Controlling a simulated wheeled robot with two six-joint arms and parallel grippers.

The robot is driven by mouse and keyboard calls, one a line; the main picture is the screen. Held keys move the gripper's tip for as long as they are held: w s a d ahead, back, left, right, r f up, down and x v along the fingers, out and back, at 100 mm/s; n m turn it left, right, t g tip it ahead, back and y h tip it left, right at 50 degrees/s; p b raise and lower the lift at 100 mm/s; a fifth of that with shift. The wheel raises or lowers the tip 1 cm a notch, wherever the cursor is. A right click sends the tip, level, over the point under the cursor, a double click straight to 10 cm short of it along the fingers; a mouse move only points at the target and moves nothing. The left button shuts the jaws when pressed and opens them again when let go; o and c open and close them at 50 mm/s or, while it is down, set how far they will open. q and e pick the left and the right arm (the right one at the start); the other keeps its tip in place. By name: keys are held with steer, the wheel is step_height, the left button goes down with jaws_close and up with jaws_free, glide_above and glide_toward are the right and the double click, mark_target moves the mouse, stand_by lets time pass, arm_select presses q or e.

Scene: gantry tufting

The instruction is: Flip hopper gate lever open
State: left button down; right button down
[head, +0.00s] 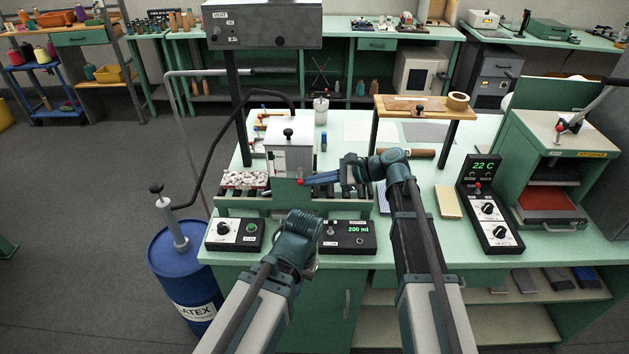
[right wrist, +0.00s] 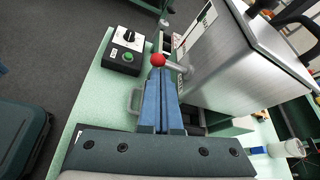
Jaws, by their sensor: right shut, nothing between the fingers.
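The hopper (head: 289,150) is a grey metal box on the green bench, and it fills the upper right of the right wrist view (right wrist: 240,65). Its gate lever is a short silver rod with a red ball knob (head: 300,181), sticking out low on the hopper's side. The knob shows at the fingertips in the right wrist view (right wrist: 158,60). My right gripper (head: 308,181) is shut and empty, its blue fingertips (right wrist: 166,80) right by the knob and rod. I cannot tell whether they touch. My left arm ends at a bent wrist low in front of the bench; its fingers are hidden.
A conveyor (head: 335,203) with a heap of pale chips (head: 245,180) runs below the hopper. Control boxes (head: 235,235) (head: 347,236) stand along the front edge. A blue latex drum (head: 185,270) is at left, a press (head: 555,165) at right.

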arm_select(q)
steer(key=shift+r, duration=0.15)
arm_select(e)
steer(key=shift+r, duration=0.15)
arm_select(q)
steer(key=shift+r+p, duration=0.7)
steer(key=shift+p, duration=0.15)
arm_select(e)
steer(key=shift+r, duration=0.7)
